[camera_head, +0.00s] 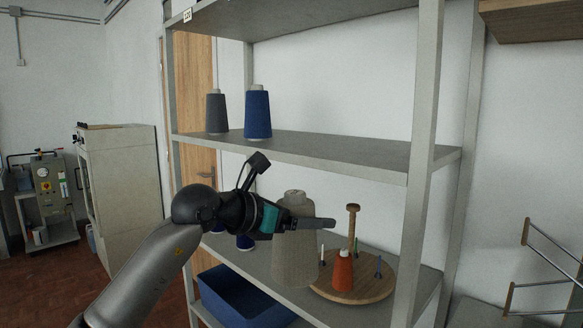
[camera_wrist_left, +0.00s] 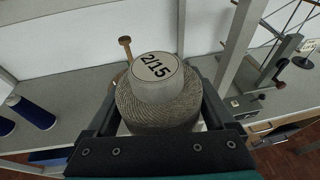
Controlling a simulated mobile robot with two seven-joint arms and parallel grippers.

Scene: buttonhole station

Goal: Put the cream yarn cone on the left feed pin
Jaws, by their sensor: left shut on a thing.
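The cream yarn cone (camera_head: 296,258), greyish beige here, stands upright in my left gripper (camera_head: 314,222), which is shut on its upper part. In the left wrist view the cone (camera_wrist_left: 158,112) is seen from above between the fingers, with a "2/15" label on its top. A round wooden base (camera_head: 368,290) lies on the lower shelf just right of the cone. It carries a tall wooden post (camera_head: 352,228), a short pin at its left (camera_head: 322,257) and a blue pin (camera_head: 379,266) at its right. I cannot tell whether the cone's foot touches the shelf. My right gripper is out of view.
A small orange cone (camera_head: 342,270) stands on the wooden base. Grey (camera_head: 216,112) and blue (camera_head: 258,113) cones stand on the shelf above. A blue bin (camera_head: 232,300) sits below. A shelf upright (camera_head: 424,150) rises right of the base.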

